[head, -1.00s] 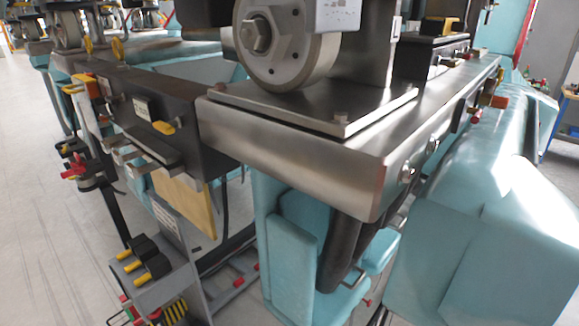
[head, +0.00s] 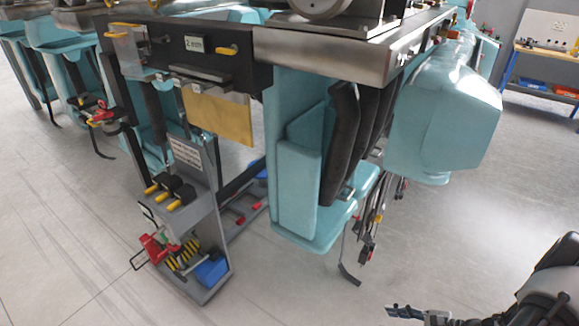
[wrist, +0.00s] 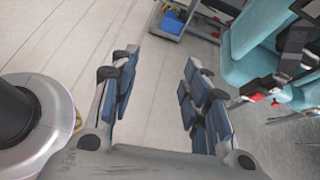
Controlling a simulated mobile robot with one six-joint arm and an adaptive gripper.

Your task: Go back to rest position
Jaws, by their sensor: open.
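My gripper (wrist: 160,105) shows in the wrist view with its two blue-padded fingers spread wide apart. It is open, and nothing is between the fingers but bare floor. In the head view my gripper (head: 420,314) is at the bottom right, low over the floor and clear of the coaster train. The coaster train (head: 310,170) has teal seats under a steel and black frame. It also shows in the wrist view at the upper right (wrist: 250,65).
A grey stand (head: 190,215) with black and yellow handles stands left of the train's near end. A blue-legged workbench (head: 540,55) with bins is at the back right. Grey floor (head: 460,230) is free between the train and my gripper.

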